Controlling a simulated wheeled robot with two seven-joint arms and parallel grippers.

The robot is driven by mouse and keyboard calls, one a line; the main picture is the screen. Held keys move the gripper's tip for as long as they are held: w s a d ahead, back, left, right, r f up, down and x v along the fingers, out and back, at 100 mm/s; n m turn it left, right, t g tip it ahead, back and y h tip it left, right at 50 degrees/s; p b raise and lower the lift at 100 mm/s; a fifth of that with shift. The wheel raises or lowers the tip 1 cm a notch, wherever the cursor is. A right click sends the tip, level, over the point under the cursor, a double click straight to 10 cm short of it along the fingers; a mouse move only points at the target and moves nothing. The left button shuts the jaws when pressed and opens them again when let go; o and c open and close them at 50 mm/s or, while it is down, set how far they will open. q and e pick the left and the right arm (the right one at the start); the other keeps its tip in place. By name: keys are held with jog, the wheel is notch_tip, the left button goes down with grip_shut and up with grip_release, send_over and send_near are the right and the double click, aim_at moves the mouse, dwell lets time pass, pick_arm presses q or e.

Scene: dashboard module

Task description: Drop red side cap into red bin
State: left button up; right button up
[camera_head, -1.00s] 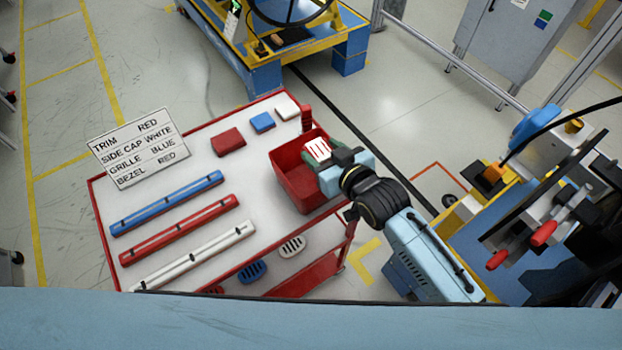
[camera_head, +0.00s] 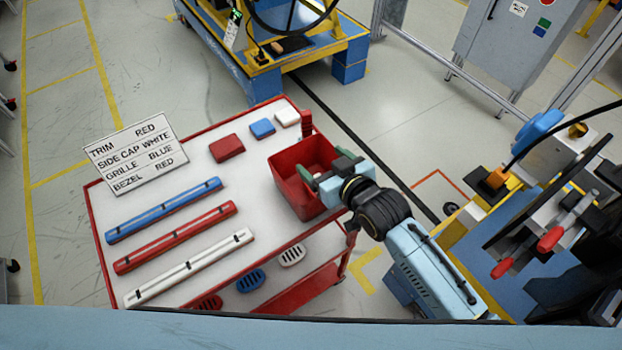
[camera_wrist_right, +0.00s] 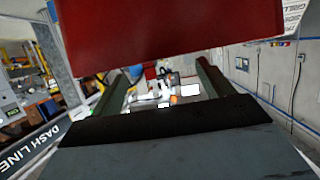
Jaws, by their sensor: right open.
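The red bin (camera_head: 290,190) stands at the right end of the cart top. My right gripper (camera_head: 328,172) is over the bin's right side, with its green fingers apart and nothing visible between them. In the right wrist view, its two fingers (camera_wrist_right: 163,88) are also apart, and a large red surface fills the top; I cannot tell which thing it is. No separate red side cap can be made out in the bin, whose inside is partly hidden by the gripper. A red block (camera_head: 227,148) lies on the cart top; I cannot tell whether it is a side cap. My left gripper is not in view.
The cart top (camera_head: 150,225) also holds blue (camera_head: 263,128) and white (camera_head: 287,118) blocks, several long bars, and a sign (camera_head: 137,152). Slotted pieces lie on the lower shelf. A fixture with red handles (camera_head: 550,239) stands at the right.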

jog(key=v, duration=1.3)
jog(key=shift+s, duration=0.15)
jog(key=s+d+f+m+g+h+b, duration=0.15)
jog(key=d+f, duration=0.25)
jog(key=f, duration=0.8)
jog(key=s+d+f+g+h+b, duration=0.1)
jog(key=s+d+f+h+b, duration=0.2)
jog(key=f, duration=1)
jog(key=s+d+f+m+g+h+b, duration=0.15)
jog(key=d+f, duration=0.35)
jog(key=f, duration=0.7)
jog(key=s+d+f+g+h+b, duration=0.1)
jog(key=s+d+f+g+b, duration=0.1)
jog(key=s+f, duration=0.7)
jog(key=s+d+f+m+g+b, duration=0.1)
jog(key=s+d+f+g+b, duration=0.1)
jog(key=s+f, duration=0.8)
jog(key=s+d+g, duration=0.1)
jog(key=s+g, duration=0.1)
jog(key=s, duration=0.6)
jog(key=shift+f+g+h, duration=0.3)
jog(key=shift+h, duration=0.1)
